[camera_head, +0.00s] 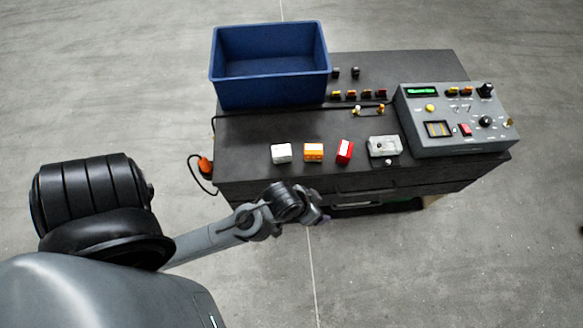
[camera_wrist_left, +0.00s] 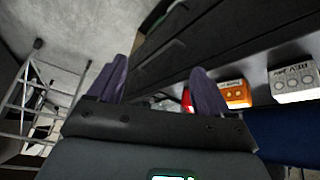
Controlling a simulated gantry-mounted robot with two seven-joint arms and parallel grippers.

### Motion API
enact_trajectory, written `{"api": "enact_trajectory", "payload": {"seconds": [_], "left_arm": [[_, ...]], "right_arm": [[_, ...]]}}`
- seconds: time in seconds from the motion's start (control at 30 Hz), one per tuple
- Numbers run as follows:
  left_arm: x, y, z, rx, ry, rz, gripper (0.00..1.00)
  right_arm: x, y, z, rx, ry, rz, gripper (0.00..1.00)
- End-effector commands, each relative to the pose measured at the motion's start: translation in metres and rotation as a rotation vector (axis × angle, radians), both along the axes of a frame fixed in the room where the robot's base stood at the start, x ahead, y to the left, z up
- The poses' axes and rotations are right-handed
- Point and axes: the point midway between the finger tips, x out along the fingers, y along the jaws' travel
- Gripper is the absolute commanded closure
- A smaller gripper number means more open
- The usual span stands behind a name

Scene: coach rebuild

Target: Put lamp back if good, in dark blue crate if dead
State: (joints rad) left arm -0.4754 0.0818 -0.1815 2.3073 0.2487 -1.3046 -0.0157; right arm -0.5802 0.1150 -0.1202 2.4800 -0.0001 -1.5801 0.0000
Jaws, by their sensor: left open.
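The dark blue crate (camera_head: 268,90) stands at the back left of the dark bench and looks empty inside. Along the bench front sit a white block (camera_head: 281,153), an orange block (camera_head: 314,152) and a red block (camera_head: 345,151). Small bulb-like pieces (camera_head: 357,110) lie behind them; I cannot tell which thing is the lamp. My left gripper (camera_head: 320,214) is in front of the bench's front edge, below the blocks. In the left wrist view its fingers (camera_wrist_left: 160,72) are apart and empty, with the orange block (camera_wrist_left: 236,93) and white block (camera_wrist_left: 293,82) beyond. My right gripper is not shown.
A grey test panel (camera_head: 460,133) with a lit green display is at the bench's right. A small grey holder (camera_head: 384,146) sits left of it. Several small dark-based pieces (camera_head: 366,94) line the back. A cable with an orange plug (camera_head: 205,165) hangs at the left.

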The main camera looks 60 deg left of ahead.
Motion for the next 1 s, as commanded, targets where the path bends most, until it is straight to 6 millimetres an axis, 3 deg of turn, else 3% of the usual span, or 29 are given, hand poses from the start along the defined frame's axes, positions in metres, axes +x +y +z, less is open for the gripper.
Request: {"api": "enact_trajectory", "payload": {"seconds": [0.1, 0.3, 0.73, 0.87, 1.0], "left_arm": [[-0.04, 0.004, 0.013, 0.054, 0.106, -0.114, 0.21], [-0.07, 0.009, 0.024, 0.11, 0.191, -0.194, 0.21], [-0.071, 0.009, 0.03, 0.113, 0.196, -0.198, 0.21], [-0.071, 0.009, 0.046, 0.113, 0.195, -0.197, 0.21], [-0.071, 0.009, 0.077, 0.113, 0.196, -0.198, 0.21]], "right_arm": [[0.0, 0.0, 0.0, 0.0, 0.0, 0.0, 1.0], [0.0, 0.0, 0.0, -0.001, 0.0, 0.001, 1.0], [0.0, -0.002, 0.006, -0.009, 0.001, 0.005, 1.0], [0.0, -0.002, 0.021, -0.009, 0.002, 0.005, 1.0], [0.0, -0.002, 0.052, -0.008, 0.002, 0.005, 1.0]]}}
